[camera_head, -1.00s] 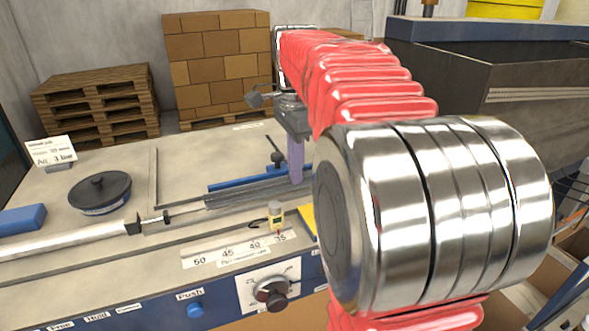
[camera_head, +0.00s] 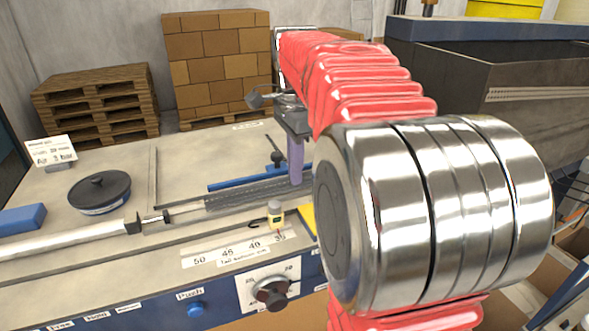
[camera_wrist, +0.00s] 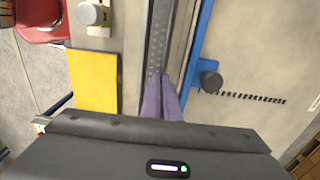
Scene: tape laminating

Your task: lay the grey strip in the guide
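The guide is a long narrow metal channel (camera_head: 225,203) on the bench, beside a blue bar (camera_head: 240,181). A dotted grey band (camera_wrist: 155,45) runs along it in the wrist view; I cannot clearly separate strip from channel there. My gripper (camera_head: 295,178) points down with purple fingers at the right part of the channel. In the wrist view the fingers (camera_wrist: 161,85) are close together, with their tips at the dotted band. I cannot tell whether any strip is between them. My large metal wrist joint and red sleeve hide the right end of the channel.
A black knob (camera_wrist: 211,82) stands beside the blue bar. A black round lidded dish (camera_head: 100,191) sits at left. The bench behind the bar is mostly clear.

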